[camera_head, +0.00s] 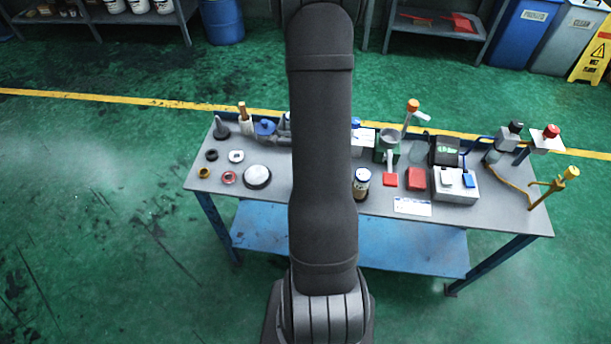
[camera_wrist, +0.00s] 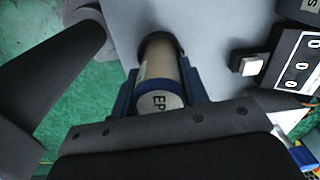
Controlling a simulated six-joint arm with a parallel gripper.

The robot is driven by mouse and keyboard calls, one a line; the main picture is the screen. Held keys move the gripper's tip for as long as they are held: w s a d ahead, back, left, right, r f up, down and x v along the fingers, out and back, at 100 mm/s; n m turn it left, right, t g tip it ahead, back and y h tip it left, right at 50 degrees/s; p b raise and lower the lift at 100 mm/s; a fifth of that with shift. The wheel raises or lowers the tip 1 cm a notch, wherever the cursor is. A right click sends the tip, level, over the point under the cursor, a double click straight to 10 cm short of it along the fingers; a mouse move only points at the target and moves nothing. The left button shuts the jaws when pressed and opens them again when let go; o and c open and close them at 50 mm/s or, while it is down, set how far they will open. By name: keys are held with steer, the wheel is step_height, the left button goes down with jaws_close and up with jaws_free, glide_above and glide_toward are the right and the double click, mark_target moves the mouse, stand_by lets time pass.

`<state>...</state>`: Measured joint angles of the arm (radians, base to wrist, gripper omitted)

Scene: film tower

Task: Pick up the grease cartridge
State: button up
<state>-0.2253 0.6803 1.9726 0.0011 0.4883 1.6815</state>
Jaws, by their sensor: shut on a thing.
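The grease cartridge (camera_wrist: 160,82) is a tan cylinder with a blue band and a pale round end marked "EP" facing the wrist camera. My gripper (camera_wrist: 157,72) has its blue fingers on both sides of the cartridge and is shut on it. The cartridge's far end meets a dark ring or shadow on the grey surface; I cannot tell whether it touches.
A black panel (camera_wrist: 299,66) lies to the right in the wrist view.

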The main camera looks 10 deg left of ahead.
step_height(320, 180, up, 9)
steer(key=shift+f, duration=0.15)
steer(key=shift+w+r, duration=0.25)
steer(key=shift+r, duration=0.4)
steer(key=w+d+r+n, duration=0.3)
steer(key=w+d+n, duration=0.15)
steer(key=w, duration=0.35)
steer(key=w+d+r+n, duration=0.4)
steer(key=w+n, duration=0.2)
steer(key=w, duration=0.1)
steer(key=w+d+f+m, duration=0.2)
steer(key=d+m, duration=1.3)
steer(key=d, duration=0.1)
steer(key=shift+n, duration=0.35)
steer(key=shift+s+a+f, duration=0.1)
steer(key=shift+a+f, duration=0.05)
steer(key=shift+f, duration=1)
steer(key=shift+a+f, duration=0.1)
steer(key=shift+f, duration=1.05)
steer(key=shift+f, duration=1.4)
